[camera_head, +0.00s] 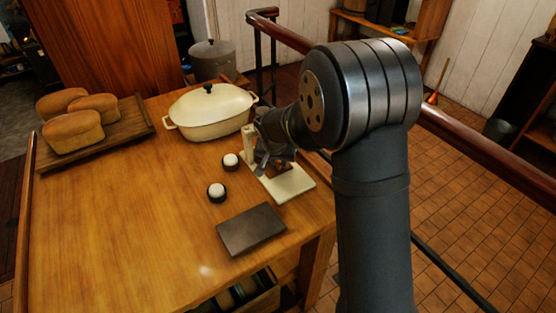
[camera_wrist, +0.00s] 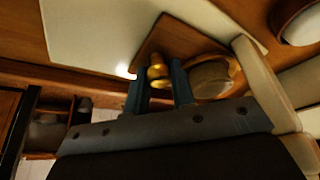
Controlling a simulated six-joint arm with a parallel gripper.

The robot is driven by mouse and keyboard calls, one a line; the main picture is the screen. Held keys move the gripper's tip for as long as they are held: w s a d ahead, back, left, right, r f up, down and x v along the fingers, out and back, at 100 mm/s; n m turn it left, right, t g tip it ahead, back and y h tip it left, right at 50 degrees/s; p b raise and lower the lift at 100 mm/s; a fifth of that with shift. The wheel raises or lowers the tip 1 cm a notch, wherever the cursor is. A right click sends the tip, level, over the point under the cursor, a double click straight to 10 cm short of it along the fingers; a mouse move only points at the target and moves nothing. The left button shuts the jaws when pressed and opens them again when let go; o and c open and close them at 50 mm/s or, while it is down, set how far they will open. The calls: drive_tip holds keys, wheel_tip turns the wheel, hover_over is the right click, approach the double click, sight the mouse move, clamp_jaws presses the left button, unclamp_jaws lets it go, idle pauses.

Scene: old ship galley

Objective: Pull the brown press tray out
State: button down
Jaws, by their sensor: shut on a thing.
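The brown press tray (camera_wrist: 180,38) shows in the wrist view as a flat wooden piece over the cream press base (camera_wrist: 95,35). A brass knob (camera_wrist: 159,72) stands at the tray's edge. My gripper (camera_wrist: 161,82) is shut on this knob, one finger on each side. A round pale piece (camera_wrist: 211,79) lies beside the knob, at the tray. In the head view, the cream press base (camera_head: 290,184) sits near the table's right edge. My gripper (camera_head: 262,168) is low over it, and my wrist hides most of the press and tray.
A cream lidded pot (camera_head: 212,112) stands just behind the press. Two small dark cups with white tops (camera_head: 217,191) (camera_head: 231,161) and a dark slab (camera_head: 251,229) lie to the left and front. Loaves on a board (camera_head: 125,130) are at the back left. A rail (camera_head: 460,140) runs along the right.

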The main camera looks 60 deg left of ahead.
drive_tip(key=d, duration=0.9)
drive_tip(key=c, duration=1.2)
unclamp_jaws()
drive_tip(key=v, duration=1.7)
drive_tip(key=shift+r, duration=0.2)
drive_tip(key=shift+f, duration=0.1)
drive_tip(key=x, duration=1.7)
drive_tip(key=shift+f, duration=0.1)
